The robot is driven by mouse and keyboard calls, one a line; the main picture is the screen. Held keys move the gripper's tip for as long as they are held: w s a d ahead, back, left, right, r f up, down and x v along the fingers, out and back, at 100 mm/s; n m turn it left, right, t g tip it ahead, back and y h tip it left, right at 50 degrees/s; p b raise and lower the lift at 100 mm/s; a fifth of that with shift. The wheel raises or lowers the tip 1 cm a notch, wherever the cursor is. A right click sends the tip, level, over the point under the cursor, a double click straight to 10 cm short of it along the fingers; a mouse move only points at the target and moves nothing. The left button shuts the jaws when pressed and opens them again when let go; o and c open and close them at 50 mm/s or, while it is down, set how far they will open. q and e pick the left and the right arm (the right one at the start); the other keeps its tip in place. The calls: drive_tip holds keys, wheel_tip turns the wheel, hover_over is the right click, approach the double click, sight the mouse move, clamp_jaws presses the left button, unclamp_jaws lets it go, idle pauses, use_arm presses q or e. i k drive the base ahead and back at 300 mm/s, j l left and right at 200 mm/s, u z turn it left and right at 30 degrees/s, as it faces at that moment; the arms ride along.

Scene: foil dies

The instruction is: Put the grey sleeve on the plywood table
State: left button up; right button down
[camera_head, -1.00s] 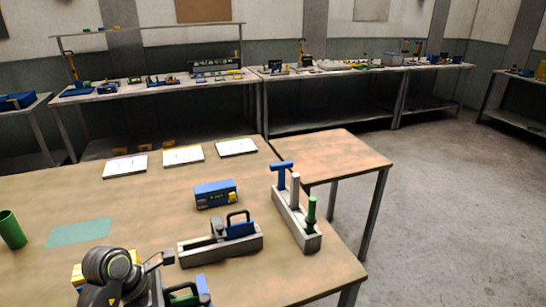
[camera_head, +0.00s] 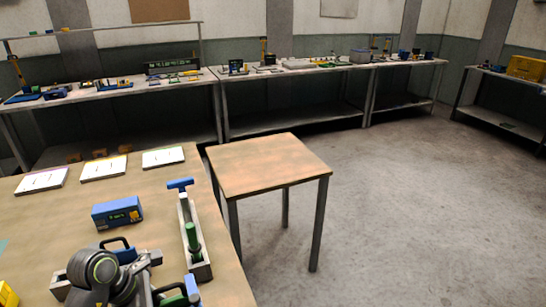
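The grey sleeve (camera_head: 185,211) appears as a pale upright cylinder in the narrow grey rack (camera_head: 205,271), between a blue T-handled piece (camera_head: 180,184) and a green cylinder (camera_head: 193,238). The plywood table (camera_head: 268,165) is the small, bare-topped table with dark legs, beyond the rack and to its right. My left arm shows at the bottom left. Its gripper (camera_head: 150,260) is left of the rack and apart from the sleeve. Its fingers are too small and overlapped to read. My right gripper is out of view.
On the large worktable (camera_head: 150,205) are a blue box (camera_head: 117,212), several white sheets (camera_head: 103,168) and a fixture with a blue handle (camera_head: 123,252), partly behind my arm. Open floor (camera_head: 400,200) lies to the right.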

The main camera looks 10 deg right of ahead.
sight(268, 156)
drive_tip(key=i+l, duration=0.1)
drive_tip(key=l, duration=0.3)
drive_tip(key=i+l, duration=0.1)
drive_tip(key=l, duration=0.25)
drive_tip(key=i+l, duration=0.1)
drive_tip(key=l, duration=0.3)
drive_tip(key=i+l, duration=0.1)
drive_tip(key=l, duration=0.25)
drive_tip(key=i+l, duration=1)
drive_tip(key=i+j, duration=0.15)
drive_tip(key=i, duration=0.65)
drive_tip(key=i+j, duration=0.2)
drive_tip(key=i, duration=0.6)
